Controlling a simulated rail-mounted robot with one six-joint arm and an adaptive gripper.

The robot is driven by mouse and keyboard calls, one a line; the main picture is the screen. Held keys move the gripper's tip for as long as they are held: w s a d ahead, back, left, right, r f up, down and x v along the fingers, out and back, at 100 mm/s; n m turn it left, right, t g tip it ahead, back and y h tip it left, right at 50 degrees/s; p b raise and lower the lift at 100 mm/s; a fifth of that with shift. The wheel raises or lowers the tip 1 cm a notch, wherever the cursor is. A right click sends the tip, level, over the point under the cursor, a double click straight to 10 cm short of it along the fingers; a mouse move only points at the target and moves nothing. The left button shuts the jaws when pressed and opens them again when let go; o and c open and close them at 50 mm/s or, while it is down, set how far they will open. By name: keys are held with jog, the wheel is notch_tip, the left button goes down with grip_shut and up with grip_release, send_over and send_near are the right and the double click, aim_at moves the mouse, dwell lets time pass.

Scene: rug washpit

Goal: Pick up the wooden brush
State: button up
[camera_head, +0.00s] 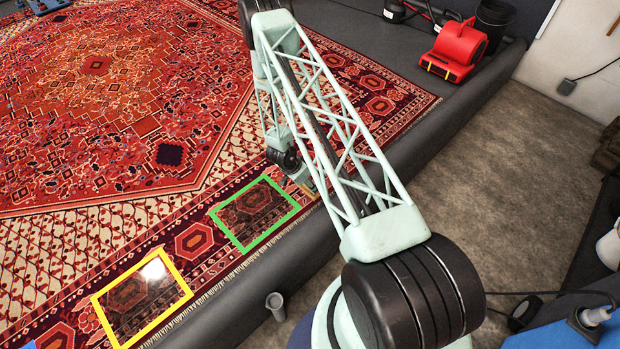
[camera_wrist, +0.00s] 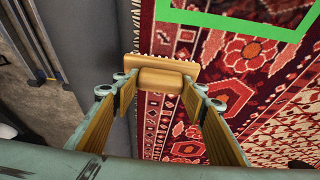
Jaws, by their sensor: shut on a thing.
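The wooden brush (camera_wrist: 161,78) shows in the wrist view as a light wood block with a short rounded handle part and a row of bristles along its far edge. My gripper (camera_wrist: 161,84) has its two wood-lined fingers on either side of the handle part and is shut on it. The brush is over the fringed edge of the rug, by the grey border; I cannot tell whether it touches the rug. In the head view my gripper (camera_head: 304,184) is near the green frame's right side, mostly hidden by my arm, and the brush is hardly visible there.
The red patterned rug (camera_head: 90,130) fills the left, with a green frame (camera_head: 249,247) and a yellow frame (camera_head: 184,292) on it. A dark padded curb (camera_head: 440,130) borders it. A red blower (camera_head: 456,48) and a black bucket (camera_head: 492,20) stand at the back right.

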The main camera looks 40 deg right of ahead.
jog(key=shift+s+a+r, duration=0.15)
jog(key=shift+s+a, duration=0.65)
jog(key=shift+a, duration=0.15)
jog(key=shift+o, duration=1.2)
jog(key=shift+c, duration=0.5)
jog(key=shift+w+r, duration=0.1)
